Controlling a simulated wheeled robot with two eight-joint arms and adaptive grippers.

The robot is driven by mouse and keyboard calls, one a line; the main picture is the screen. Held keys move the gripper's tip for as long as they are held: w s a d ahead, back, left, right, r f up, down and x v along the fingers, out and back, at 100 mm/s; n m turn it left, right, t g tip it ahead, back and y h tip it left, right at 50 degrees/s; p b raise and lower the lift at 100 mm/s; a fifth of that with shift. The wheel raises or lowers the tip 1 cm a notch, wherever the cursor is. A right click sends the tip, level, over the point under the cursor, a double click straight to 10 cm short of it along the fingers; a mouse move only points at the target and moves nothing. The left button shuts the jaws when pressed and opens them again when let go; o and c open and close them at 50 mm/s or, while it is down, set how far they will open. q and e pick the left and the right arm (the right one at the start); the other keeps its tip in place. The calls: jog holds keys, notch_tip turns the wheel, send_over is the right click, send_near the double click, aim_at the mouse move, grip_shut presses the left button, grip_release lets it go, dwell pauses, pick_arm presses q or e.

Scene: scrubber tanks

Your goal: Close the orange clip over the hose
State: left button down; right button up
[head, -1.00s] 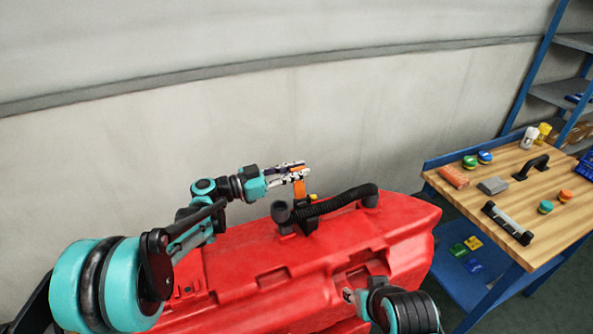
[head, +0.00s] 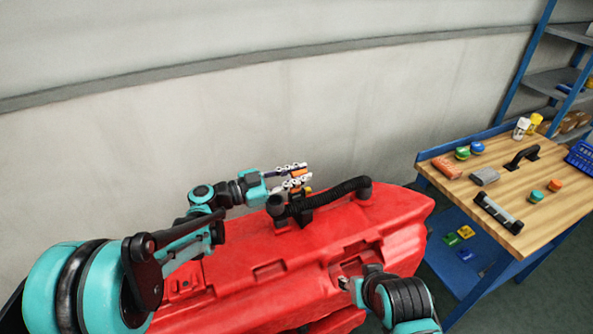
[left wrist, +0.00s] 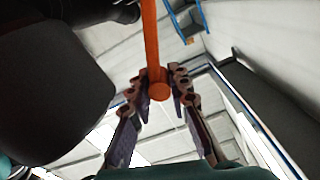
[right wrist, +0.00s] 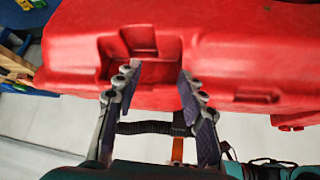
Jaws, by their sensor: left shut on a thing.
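The orange clip (head: 299,173) stands at the black hose (head: 328,198) on top of the red tank (head: 240,262). My left gripper (head: 294,177) is shut on the clip, just above the hose's left part. In the left wrist view the orange clip arm (left wrist: 151,45) runs down between the two fingers (left wrist: 160,84), its round end between the tips. In the right wrist view a part of the clip (right wrist: 177,150) shows beyond the hose (right wrist: 147,127). My right gripper (right wrist: 158,78) is open and empty over the tank's front side. The clip's lower part is mostly hidden in the head view.
A wooden workbench (head: 560,207) at the right holds a black handle (head: 522,157), an orange block (head: 446,167), a grey block (head: 485,177) and several round caps. A blue shelf rack (head: 520,75) stands behind it. A pale wall closes the back.

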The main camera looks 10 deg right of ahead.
dwell(0.5)
jog(key=shift+w+r, duration=0.15)
jog(key=shift+r, duration=0.1)
jog(key=c, duration=0.8)
jog(key=w+a+r, duration=0.1)
jog(key=w+r, duration=0.4)
jog(key=r, duration=0.1)
jog(key=w+a+r+n+g, duration=0.1)
jog(key=w+a+r, duration=0.1)
jog(key=w+r, duration=0.3)
jog(key=w+a+r+g, duration=0.1)
jog(key=w+r, duration=0.4)
jog(key=r, duration=0.3)
jog(key=shift+a+r+n+y, duration=0.2)
jog(key=shift+n+y, duration=0.1)
jog(key=shift+n, duration=0.1)
grip_shut()
notch_tip(320, 180, up, 8)
jog(key=n+g, duration=0.2)
send_over(299, 171)
jog(key=s, duration=0.1)
jog(key=x, duration=0.4)
jog(key=s+x, duration=0.1)
jog(key=x, duration=0.6)
jog(key=shift+d+f, duration=0.3)
jog(key=shift+f, duration=0.3)
jog(key=shift+s+f, duration=0.3)
jog(key=shift+f, duration=0.15)
